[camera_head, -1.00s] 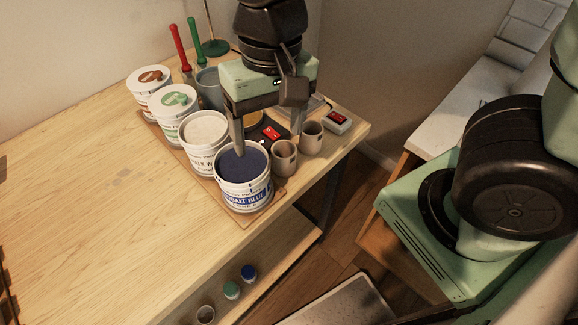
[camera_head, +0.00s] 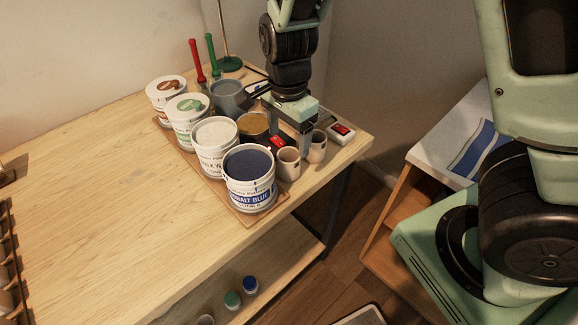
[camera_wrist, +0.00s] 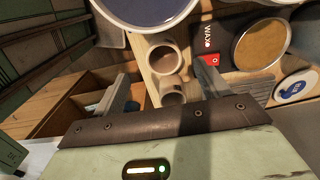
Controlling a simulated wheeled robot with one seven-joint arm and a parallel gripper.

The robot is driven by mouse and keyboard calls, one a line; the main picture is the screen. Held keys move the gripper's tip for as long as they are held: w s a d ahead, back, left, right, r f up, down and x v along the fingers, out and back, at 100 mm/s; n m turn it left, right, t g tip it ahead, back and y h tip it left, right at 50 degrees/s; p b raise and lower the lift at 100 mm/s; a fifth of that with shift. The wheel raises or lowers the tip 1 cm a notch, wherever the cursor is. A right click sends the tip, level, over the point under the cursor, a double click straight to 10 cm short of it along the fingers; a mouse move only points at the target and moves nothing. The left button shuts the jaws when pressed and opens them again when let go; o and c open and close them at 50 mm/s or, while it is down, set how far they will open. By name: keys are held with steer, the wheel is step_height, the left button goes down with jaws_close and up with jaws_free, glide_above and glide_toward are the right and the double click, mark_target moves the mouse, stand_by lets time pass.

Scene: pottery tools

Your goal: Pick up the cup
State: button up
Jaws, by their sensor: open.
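Two small beige cups stand side by side at the table's right edge. The nearer cup (camera_head: 288,165) is next to the blue paint tub, and the other cup (camera_head: 317,147) is just behind and to its right. My gripper (camera_head: 290,140) is above and beside them, pointing down, open and empty. In the wrist view one cup (camera_wrist: 165,58) shows its open mouth just beyond the level of my fingertips (camera_wrist: 162,72). The second cup (camera_wrist: 173,95) shows lower between the fingers, partly hidden by the gripper body. I cannot tell whether a finger touches either cup.
The cobalt blue tub (camera_head: 250,180) and other paint tubs (camera_head: 215,147) crowd the left side. A tan-topped tin (camera_head: 253,124) and a red-and-black box (camera_wrist: 213,53) are close by. A small device (camera_head: 341,133) sits right. The table's left half is clear.

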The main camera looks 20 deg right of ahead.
mark_target(289, 161)
step_height(289, 161, down, 4)
steer(key=shift+f, duration=0.1)
steer(key=shift+w+d+f, duration=0.1)
steer(key=shift+w+f, duration=0.05)
steer(key=shift+f, duration=1.1)
steer(key=shift+w+d+f, duration=0.1)
steer(key=shift+w+f, duration=0.05)
steer(key=shift+f, duration=1.1)
steer(key=c, duration=1.1)
